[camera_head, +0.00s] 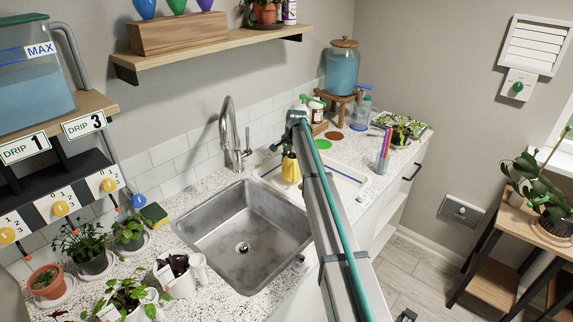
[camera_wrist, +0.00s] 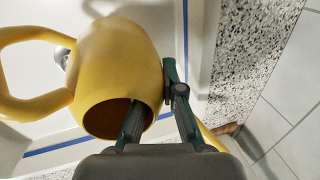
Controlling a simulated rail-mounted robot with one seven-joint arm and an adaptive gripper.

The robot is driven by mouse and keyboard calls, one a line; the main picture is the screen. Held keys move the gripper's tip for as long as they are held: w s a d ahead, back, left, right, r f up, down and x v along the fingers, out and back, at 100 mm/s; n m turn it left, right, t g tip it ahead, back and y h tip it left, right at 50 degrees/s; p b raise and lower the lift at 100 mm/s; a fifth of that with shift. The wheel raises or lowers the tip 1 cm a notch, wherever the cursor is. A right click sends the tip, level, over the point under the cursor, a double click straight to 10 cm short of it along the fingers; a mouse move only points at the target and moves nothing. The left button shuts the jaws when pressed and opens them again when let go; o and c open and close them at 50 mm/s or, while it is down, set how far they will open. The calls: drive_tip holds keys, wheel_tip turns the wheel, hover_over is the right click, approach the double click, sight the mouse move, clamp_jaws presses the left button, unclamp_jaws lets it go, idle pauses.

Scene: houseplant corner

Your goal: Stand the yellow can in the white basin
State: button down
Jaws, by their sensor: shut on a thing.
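The yellow can (camera_head: 291,170) has a looped handle and a round open mouth. My gripper (camera_head: 289,150) is shut on its wall at the mouth. In the wrist view, one finger of my gripper (camera_wrist: 158,122) reaches into the mouth and the other lies outside the wall of the yellow can (camera_wrist: 115,60). The white basin (camera_head: 347,182), with a blue line along its inside, is set in the counter right of the steel sink. The can is over the basin's left part. Whether its base touches the basin floor cannot be told. My arm hides part of the basin.
The steel sink (camera_head: 243,240) and its tap (camera_head: 232,135) are left of the basin. Spray bottles (camera_head: 314,108), a water jar (camera_head: 342,68) and a tray of seedlings (camera_head: 402,128) stand behind and right. Potted plants (camera_head: 92,250) crowd the left counter.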

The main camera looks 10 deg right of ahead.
drive_tip(key=shift+f, duration=1.35)
drive_tip(key=shift+f, duration=0.2)
drive_tip(key=c, duration=1.3)
unclamp_jaws()
drive_tip(key=shift+r, duration=0.15)
drive_tip(key=b+v, duration=0.2)
drive_tip(key=v, duration=1)
